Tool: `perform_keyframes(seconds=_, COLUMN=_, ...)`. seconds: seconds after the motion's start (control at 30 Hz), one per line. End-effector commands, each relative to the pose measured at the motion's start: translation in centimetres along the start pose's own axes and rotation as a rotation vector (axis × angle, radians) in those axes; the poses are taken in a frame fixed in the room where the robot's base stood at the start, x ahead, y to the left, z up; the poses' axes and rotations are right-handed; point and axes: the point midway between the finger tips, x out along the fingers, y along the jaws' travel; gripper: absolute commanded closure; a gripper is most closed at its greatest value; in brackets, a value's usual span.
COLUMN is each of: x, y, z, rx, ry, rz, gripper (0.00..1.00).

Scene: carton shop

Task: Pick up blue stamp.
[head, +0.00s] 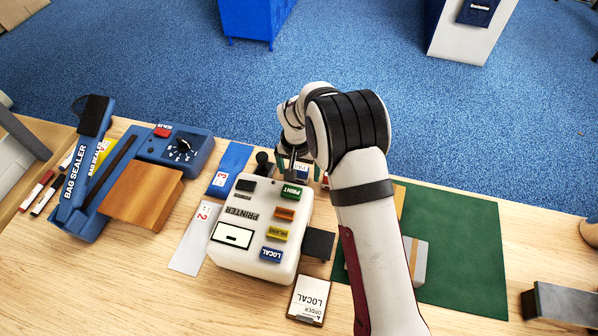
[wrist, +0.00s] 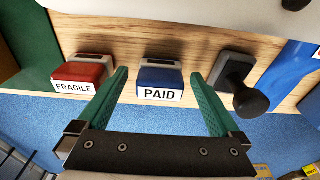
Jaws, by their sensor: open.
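The blue stamp (wrist: 160,80) has a white front label reading PAID. It stands near the far table edge, and in the head view it shows partly (head: 302,171) behind the printer, near my arm. My gripper (wrist: 160,75) has green fingers spread apart, one on each side of the blue stamp in the wrist view, with nothing held. In the head view, my gripper (head: 294,163) is low over the far edge, mostly hidden by my arm. I cannot tell whether the fingers touch the stamp.
A red FRAGILE stamp (wrist: 80,76) stands on one side of the blue stamp, and a black-knobbed stamp (wrist: 236,84) on the other. The white printer (head: 250,262) stands close by. A blue bag sealer (head: 85,180) is at left, a green mat (head: 465,250) at right.

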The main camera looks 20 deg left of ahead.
Motion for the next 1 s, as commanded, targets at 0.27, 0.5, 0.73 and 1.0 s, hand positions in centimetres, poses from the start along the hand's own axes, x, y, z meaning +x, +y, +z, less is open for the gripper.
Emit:
perform_keyframes(seconds=0.27, x=-0.1, y=0.0, z=0.0, rx=0.000, ry=0.000, rz=0.000, gripper=0.29)
perform_keyframes(seconds=0.5, x=-0.1, y=0.0, z=0.0, rx=0.000, ry=0.000, rz=0.000, gripper=0.72)
perform_keyframes(seconds=0.73, x=-0.1, y=0.0, z=0.0, rx=0.000, ry=0.000, rz=0.000, gripper=0.92)
perform_keyframes(seconds=1.0, x=-1.6, y=0.0, z=-0.2, rx=0.001, ry=0.002, rz=-0.001, gripper=0.92)
